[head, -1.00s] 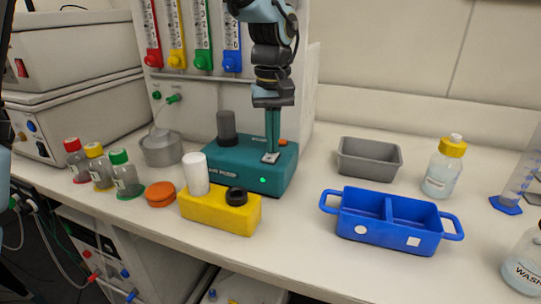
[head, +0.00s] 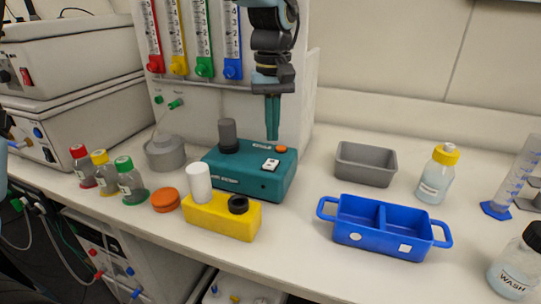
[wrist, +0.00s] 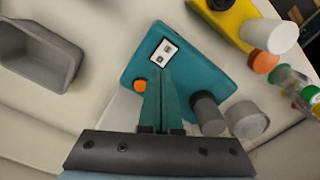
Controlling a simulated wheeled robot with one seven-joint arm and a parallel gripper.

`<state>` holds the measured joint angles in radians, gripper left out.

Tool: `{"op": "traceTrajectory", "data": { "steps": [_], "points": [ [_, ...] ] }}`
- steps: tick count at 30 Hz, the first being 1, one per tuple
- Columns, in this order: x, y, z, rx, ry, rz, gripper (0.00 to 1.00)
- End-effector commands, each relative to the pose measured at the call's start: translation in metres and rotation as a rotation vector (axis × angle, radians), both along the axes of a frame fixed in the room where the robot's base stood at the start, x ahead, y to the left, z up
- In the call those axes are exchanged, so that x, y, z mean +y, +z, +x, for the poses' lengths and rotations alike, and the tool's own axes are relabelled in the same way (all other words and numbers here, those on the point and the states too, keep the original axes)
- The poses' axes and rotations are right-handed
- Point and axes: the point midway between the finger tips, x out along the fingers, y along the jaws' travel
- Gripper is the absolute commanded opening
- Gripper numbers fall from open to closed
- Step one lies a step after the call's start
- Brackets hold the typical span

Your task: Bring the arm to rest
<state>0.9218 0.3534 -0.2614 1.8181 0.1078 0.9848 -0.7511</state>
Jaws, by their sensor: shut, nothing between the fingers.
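My gripper (head: 272,136) points straight down above the back of the teal device (head: 240,184), and its teal fingers are together with nothing between them. In the wrist view my gripper (wrist: 162,72) shows as one closed wedge over the teal device (wrist: 195,60). The fingertips appear apart from the device, near its white rocker switch (head: 270,165) and orange button (head: 280,149). The green light on the device's front seen before does not show lit now.
A yellow block (head: 222,217) with a white cylinder stands in front. A blue two-part tray (head: 378,253), a grey bin (head: 365,165) and a yellow-capped bottle (head: 437,175) are to the right. Capped bottles (head: 130,182) stand left. Tube flowmeters (head: 204,66) are behind.

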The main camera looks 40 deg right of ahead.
Motion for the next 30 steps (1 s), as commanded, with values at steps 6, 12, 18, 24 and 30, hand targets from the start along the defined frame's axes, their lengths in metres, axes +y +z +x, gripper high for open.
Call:
{"op": "traceTrajectory", "data": {
  "steps": [6,12,18,24,30],
  "points": [
    [0.0,0.018,0.0,0.0,0.0,-0.001,0.0],
    [0.0,0.017,0.0,0.0,0.0,-0.001,0.0],
    [0.0,0.017,0.0,0.0,0.0,-0.001,0.0],
    [0.004,0.016,0.005,-0.001,0.006,-0.002,0.0],
    [0.068,0.003,0.059,-0.016,0.07,-0.014,0.0]
  ]
}}
